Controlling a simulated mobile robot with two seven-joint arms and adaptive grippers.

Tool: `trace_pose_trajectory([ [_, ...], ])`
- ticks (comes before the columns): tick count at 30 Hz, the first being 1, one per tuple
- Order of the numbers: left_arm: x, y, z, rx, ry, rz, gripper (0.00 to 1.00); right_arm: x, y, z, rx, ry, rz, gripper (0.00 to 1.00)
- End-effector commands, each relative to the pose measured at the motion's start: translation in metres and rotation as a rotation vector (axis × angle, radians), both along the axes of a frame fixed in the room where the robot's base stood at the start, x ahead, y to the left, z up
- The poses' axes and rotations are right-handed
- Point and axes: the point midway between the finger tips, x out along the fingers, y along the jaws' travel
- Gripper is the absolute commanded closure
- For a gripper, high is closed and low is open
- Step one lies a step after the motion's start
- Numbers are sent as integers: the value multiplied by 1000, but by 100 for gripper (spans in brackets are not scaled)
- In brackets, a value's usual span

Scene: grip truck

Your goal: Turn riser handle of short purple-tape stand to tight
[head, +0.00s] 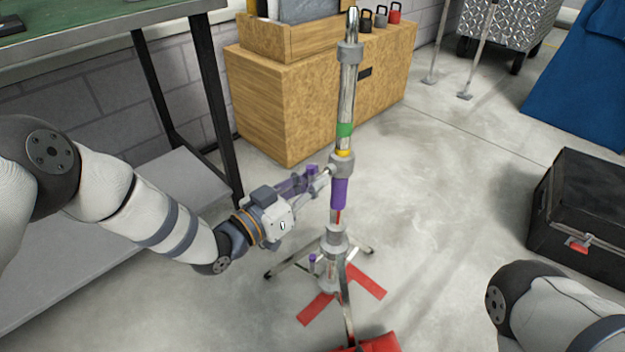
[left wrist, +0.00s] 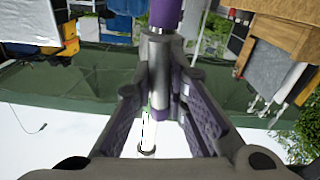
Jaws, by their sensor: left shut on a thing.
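The short stand (head: 338,193) stands upright on the floor, with purple tape on its tube and yellow and green bands above. A grey collar (head: 341,165) sits just above the purple tape. The riser handle (head: 312,171), with a purple end, sticks out from the collar to the left. My left gripper (head: 303,182) reaches in from the left and is shut on the riser handle. In the left wrist view the purple tape (left wrist: 166,14) shows at the top, and the handle's grip is partly hidden between the fingers. My right gripper is out of view; only part of that arm shows.
A wooden box (head: 290,100) stands behind the stand, and a green-topped table (head: 90,55) is at the upper left. A black case (head: 585,210) is at the right. Red tape (head: 365,282) and a red sandbag (head: 375,344) lie by the stand's legs.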

Motion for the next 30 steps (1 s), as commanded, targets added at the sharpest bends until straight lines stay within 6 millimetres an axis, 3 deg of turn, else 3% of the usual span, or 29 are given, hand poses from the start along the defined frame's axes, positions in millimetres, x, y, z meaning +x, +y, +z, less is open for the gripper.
trace_pose_trajectory([
  [8,0,0,0,0,0,-2,100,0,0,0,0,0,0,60],
  [9,0,0,0,0,0,-2,80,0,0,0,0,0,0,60],
  [11,0,0,0,-1,1,-1,66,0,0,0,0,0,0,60],
  [22,-5,6,0,1,1,0,66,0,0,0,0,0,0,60],
  [30,-55,55,-1,-1,4,2,66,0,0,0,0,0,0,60],
])
